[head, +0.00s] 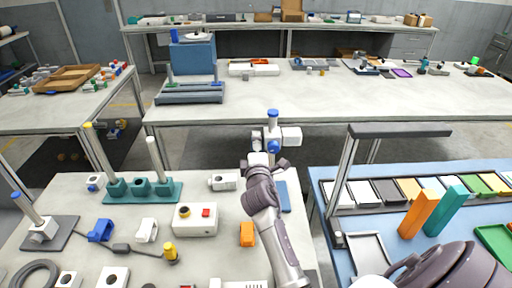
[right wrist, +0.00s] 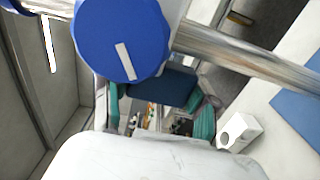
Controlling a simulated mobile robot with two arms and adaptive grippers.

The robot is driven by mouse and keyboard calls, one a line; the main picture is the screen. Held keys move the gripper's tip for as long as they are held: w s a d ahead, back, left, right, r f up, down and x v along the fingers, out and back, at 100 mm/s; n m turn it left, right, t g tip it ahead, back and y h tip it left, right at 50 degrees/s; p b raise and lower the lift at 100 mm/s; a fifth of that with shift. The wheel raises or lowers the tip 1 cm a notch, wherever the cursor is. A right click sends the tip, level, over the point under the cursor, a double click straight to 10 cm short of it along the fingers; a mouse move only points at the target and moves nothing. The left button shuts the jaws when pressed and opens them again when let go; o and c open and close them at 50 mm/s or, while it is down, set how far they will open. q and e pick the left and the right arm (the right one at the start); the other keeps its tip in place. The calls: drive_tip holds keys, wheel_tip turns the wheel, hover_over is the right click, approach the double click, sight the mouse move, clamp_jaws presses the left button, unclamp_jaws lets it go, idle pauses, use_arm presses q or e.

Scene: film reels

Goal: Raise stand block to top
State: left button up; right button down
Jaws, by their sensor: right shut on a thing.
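The stand block is white with a blue knob (head: 273,146) facing me and a white part (head: 291,137) sticking out to the right. It sits high in the head view, close below the blue cap (head: 272,112) of the stand's rod. My right gripper (head: 265,161) is shut on the block; my arm hides the lower rod. In the right wrist view the blue knob (right wrist: 122,40) with a white stripe is large and close, and the metal rod (right wrist: 250,58) runs off to the right. The fingertips cannot be made out clearly there. My left gripper is not in view.
On the near table stand a white block with a hole (head: 224,181), a white box with a red button (head: 196,218), an orange part (head: 247,234) and a teal base (head: 141,189) with posts. A blue table (head: 320,240) with trays is at the right. A gap separates the far table (head: 330,100).

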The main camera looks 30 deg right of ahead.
drive_tip(key=shift+r, duration=0.55)
drive_tip(key=shift+c, duration=1.5)
unclamp_jaws()
drive_tip(key=shift+w+d+f, duration=0.1)
drive_tip(key=shift+f, duration=0.1)
drive_tip(key=shift+s+f, duration=0.1)
drive_tip(key=shift+s, duration=0.1)
drive_tip(key=shift+s+a, duration=0.25)
drive_tip(key=shift+a, duration=0.1)
drive_tip(key=v, duration=0.6)
drive_tip(key=shift+s, duration=0.35)
